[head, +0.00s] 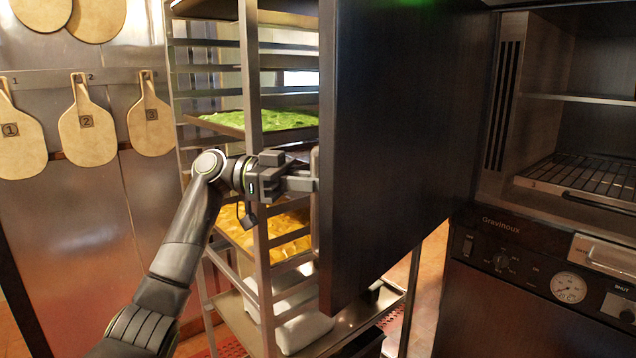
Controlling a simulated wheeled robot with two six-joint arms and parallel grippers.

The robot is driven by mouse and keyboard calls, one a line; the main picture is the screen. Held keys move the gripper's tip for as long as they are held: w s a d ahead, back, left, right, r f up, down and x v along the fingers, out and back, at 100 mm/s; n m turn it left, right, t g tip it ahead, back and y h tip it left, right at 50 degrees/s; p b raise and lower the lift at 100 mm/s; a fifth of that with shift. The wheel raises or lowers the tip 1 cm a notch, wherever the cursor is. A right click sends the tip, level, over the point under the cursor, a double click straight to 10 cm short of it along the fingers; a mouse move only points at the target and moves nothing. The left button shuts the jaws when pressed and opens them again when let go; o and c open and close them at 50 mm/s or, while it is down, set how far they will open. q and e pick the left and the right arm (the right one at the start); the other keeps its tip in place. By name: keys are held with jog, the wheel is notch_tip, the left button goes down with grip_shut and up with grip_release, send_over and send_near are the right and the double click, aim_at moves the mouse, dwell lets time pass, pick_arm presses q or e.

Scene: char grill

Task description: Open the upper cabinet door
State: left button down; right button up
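The dark upper cabinet door (400,140) stands swung wide open, out from the grill cabinet towards me, its broad face turned to the right. A pale vertical handle (315,215) shows at its left edge, partly hidden by the door. My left gripper (304,182) is at this handle, its fingers reaching it from the left. The fingertips are partly hidden, so I cannot tell whether they are closed on it. The cabinet interior (565,110) is exposed, with a wire rack (585,180) inside. My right gripper is not in view.
A tall metal rack (250,80) stands close behind my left arm and the door, holding trays of green (265,120) and yellow food (270,235). Numbered wooden paddles (87,133) hang on the left wall. The lower control panel (530,265) has knobs and a gauge (568,287).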

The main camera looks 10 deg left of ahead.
pick_arm(q)
jog(key=c, duration=1.4)
grip_release()
jog(key=shift+s+a, duration=0.1)
jog(key=shift+c, duration=0.2)
notch_tip(320, 180, up, 10)
jog(key=shift+s+f+b, duration=0.1)
jog(key=shift+f+b, duration=0.1)
jog(key=shift+b, duration=0.3)
jog(key=shift+d+r, duration=0.2)
jog(key=shift+a, duration=0.2)
